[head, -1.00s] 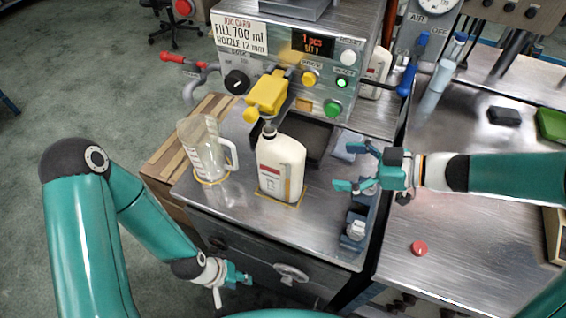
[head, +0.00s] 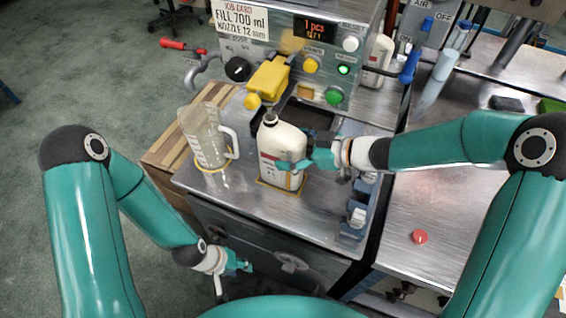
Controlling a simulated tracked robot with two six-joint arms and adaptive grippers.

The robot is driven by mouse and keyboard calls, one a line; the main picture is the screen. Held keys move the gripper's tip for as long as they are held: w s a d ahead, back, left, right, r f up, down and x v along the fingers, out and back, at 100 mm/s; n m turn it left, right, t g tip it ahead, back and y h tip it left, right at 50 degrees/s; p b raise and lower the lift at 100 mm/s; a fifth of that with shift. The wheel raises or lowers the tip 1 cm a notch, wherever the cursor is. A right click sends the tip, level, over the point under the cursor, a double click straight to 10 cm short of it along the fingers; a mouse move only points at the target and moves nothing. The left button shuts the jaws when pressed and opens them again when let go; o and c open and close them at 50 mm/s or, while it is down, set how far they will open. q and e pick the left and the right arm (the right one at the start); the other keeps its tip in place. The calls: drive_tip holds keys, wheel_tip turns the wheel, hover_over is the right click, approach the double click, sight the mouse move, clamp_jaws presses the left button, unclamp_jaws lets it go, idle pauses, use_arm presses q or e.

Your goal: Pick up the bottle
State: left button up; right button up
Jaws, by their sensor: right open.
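The bottle (head: 278,150) is white with a red and pale label and stands upright on the metal bench, inside a yellow outline, below the yellow filling head. Its neck is open, with a nozzle just above it. My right gripper (head: 298,163) is at the bottle's right side, its open fingers reaching around the bottle's body. Whether they touch it cannot be told, and part of the label is hidden by them. My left gripper (head: 240,265) is low at the left, in front of the bench and away from the bottle; its fingers are too small to judge.
A clear measuring jug (head: 207,140) stands just left of the bottle. The yellow filling head (head: 268,78) hangs over the bottle. A blue-grey holder (head: 357,208) stands at the bench's right edge. A red cap (head: 419,236) lies on the right-hand table.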

drive_tip(key=shift+x, duration=1.25)
drive_tip(key=shift+r, duration=0.15)
clamp_jaws()
